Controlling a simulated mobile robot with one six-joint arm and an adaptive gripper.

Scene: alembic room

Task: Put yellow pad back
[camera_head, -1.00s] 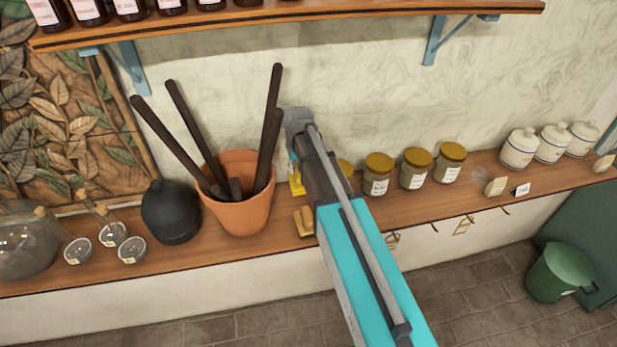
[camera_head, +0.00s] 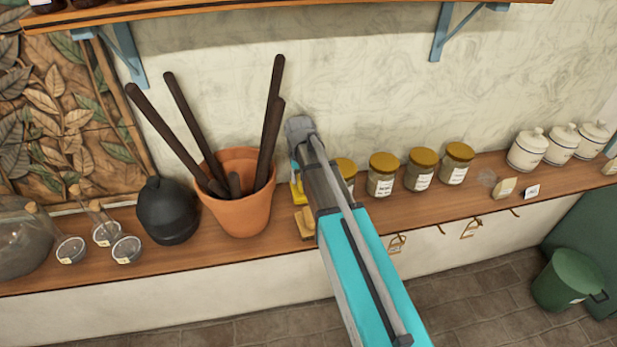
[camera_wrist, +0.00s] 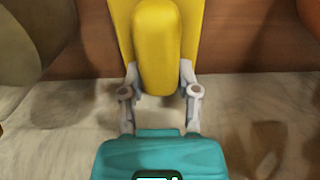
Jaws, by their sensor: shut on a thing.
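The yellow pad (camera_head: 297,193) is between the terracotta pot and my arm in the head view, above the wooden counter (camera_head: 190,262). In the wrist view the yellow pad (camera_wrist: 155,45) fills the top middle, upright between my fingers. My gripper (camera_wrist: 160,80) is shut on it, one finger on each side. In the head view my arm hides most of the gripper. A tan block (camera_head: 304,222) lies on the counter just below the pad. I cannot tell whether the pad touches it.
The terracotta pot (camera_head: 237,215) with dark rods stands close left. A black round flask (camera_head: 167,212) is further left. Yellow-lidded jars (camera_head: 383,176) stand right of my arm, white canisters (camera_head: 528,150) beyond. The wall is close behind.

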